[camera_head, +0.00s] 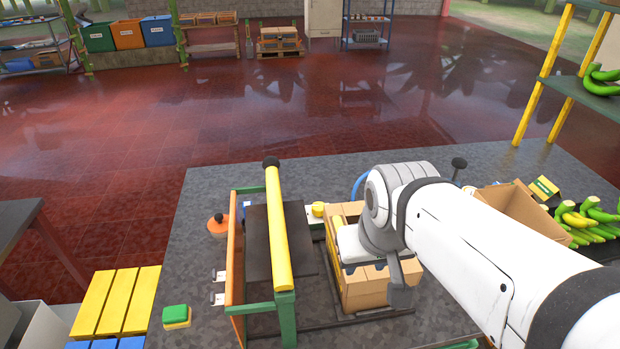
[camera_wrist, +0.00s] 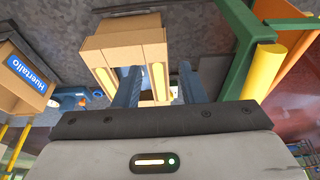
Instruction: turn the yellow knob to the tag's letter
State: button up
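The yellow knob (camera_head: 318,209) sits on a small pale panel with a green edge, just right of the long yellow bar (camera_head: 279,230). Its pointing direction and any letters around it are too small to read. My gripper (camera_head: 378,272) is to the right of and nearer than the knob, over the open cardboard box (camera_head: 352,289). In the wrist view my gripper (camera_wrist: 160,72) has its two fingers apart, with a cardboard box (camera_wrist: 125,45) showing behind them; nothing is clearly held. I cannot make out the knob there. A green-yellow tag (camera_head: 543,187) stands at the right; its letter is unreadable.
The yellow bar rests on a green frame with an orange side board (camera_head: 235,265). Another cardboard box (camera_head: 520,212) and green bananas (camera_head: 597,222) are at the right. A green-and-yellow sponge (camera_head: 177,316) lies at the left. The far left worktop (camera_head: 205,190) is clear.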

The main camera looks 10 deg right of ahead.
jog(key=shift+o, duration=0.7)
jog(key=shift+w, duration=0.2)
jog(key=o, duration=0.4)
jog(key=w+n, duration=0.2)
jog(key=w, duration=0.1)
jog(key=w+r+n, duration=0.1)
jog(key=w, duration=0.2)
jog(key=w+n, duration=0.2)
jog(key=w, duration=0.1)
jog(key=shift+w+a+r+n+g+b, duration=0.15)
jog(key=shift+a+r+n+g+b, duration=0.15)
jog(key=shift+g+b, duration=0.1)
jog(key=n+g+b, duration=0.1)
jog(key=n+g, duration=0.2)
jog(key=n, duration=1.5)
send_over(319, 205)
jog(key=f, duration=1.5)
jog(key=shift+s, duration=0.35)
jog(key=shift+w+f+n, duration=0.25)
jog(key=shift+f+n, duration=0.05)
jog(key=shift+f, duration=0.35)
notch_tip(319, 205, down, 7)
jog(key=shift+f+p, duration=0.1)
jog(key=shift+p, duration=0.45)
jog(key=shift+c, duration=0.2)
